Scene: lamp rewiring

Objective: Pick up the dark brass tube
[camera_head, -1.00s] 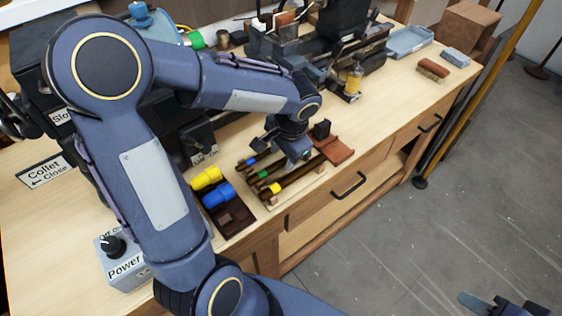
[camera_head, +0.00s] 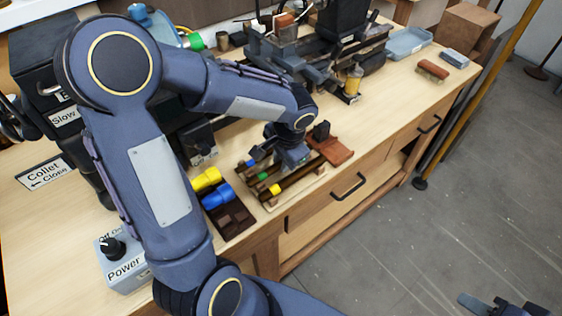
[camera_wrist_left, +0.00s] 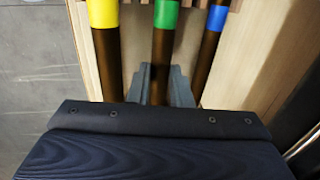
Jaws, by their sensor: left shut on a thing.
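Three dark brown-brass tubes lie side by side, marked with a blue band (camera_head: 252,163), a green band (camera_head: 262,177) and a yellow band (camera_head: 274,189). In the left wrist view they are the yellow-banded tube (camera_wrist_left: 107,62), the green-banded tube (camera_wrist_left: 162,50) and the blue-banded tube (camera_wrist_left: 208,58). My left gripper (camera_wrist_left: 161,85) is shut on the middle, green-banded tube, with a finger on each side of it. In the head view my left gripper (camera_head: 288,160) is over the tubes' far part and hides some of them. My right gripper (camera_head: 505,306) shows only partly at the bottom right, away from the bench.
The tubes lie on a wooden rack (camera_head: 300,192) near the bench's front edge. A dark tray (camera_head: 232,222) with yellow and blue pieces is to the left, and a reddish-brown piece (camera_head: 338,152) to the right. Machinery stands behind.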

